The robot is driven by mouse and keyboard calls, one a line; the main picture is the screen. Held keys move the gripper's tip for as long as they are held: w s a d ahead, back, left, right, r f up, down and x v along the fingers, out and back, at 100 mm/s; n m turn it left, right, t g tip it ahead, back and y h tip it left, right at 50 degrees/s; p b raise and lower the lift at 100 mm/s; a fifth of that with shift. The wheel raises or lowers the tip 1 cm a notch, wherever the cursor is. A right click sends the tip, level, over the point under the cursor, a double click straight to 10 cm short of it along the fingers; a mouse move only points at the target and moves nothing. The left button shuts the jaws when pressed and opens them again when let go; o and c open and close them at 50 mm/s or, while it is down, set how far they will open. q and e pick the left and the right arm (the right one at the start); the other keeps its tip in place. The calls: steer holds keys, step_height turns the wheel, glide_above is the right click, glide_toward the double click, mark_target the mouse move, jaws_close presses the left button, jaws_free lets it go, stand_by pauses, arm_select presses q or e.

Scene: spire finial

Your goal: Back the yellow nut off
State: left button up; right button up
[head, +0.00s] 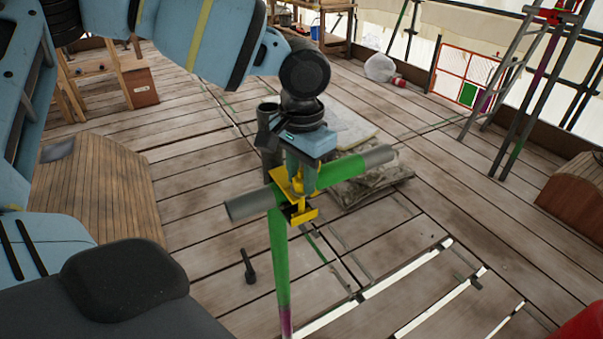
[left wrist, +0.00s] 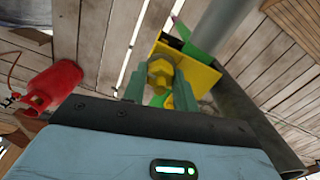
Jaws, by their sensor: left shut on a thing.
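The yellow nut (left wrist: 160,72) sits on the yellow clamp (left wrist: 195,65) in the left wrist view. My left gripper (left wrist: 160,85) is shut on the nut, with a finger on each side of it. In the head view the left gripper (head: 298,172) points down at the yellow clamp (head: 290,190). The clamp joins a level grey and green tube (head: 340,172) to an upright green tube (head: 279,250). The gripper hides most of the nut in the head view. My right gripper is not in view.
A dark tool (head: 248,267) lies on the plank floor left of the upright tube. Stacked sacks (head: 370,185) lie behind the level tube. Bright gaps show in the floor at lower right. A red gas cylinder (left wrist: 52,87) shows in the left wrist view.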

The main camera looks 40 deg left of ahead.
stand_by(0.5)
arm_select(q)
steer(key=o, duration=1)
steer(key=shift+c, duration=0.2)
steer(key=shift+r, duration=0.1)
step_height(320, 180, up, 8)
steer(key=shift+f, duration=0.15)
steer(key=shift+f, duration=0.1)
